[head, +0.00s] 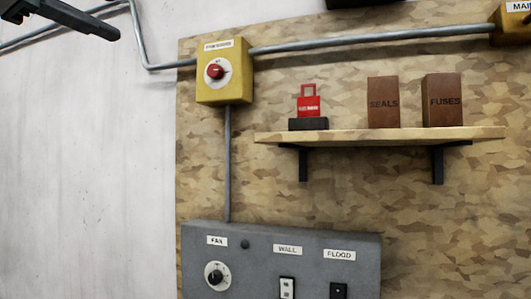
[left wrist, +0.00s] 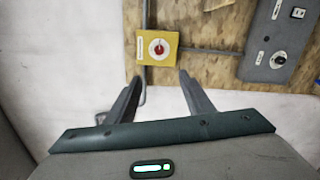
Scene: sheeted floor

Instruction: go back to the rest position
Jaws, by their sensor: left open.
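My left gripper (left wrist: 161,76) is open and empty in the left wrist view, its two dark fingers spread apart. In the head view, part of my left gripper (head: 78,18) shows at the top left corner, in front of the white wall and left of the yellow box; the rest is cut off. The yellow box (head: 241,88) with a red button (head: 215,71) is on the board's left edge, and it also shows beyond the fingertips in the left wrist view (left wrist: 145,60). My right gripper is in neither view.
A grey switch panel (head: 260,265) with a knob and switches is below the box. A wooden shelf (head: 380,136) holds a red padlock-shaped item (head: 308,106) and two brown boxes, SEALS (head: 383,115) and FUSES (head: 442,112). Metal conduit runs along the wall. The white wall at left is mostly clear.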

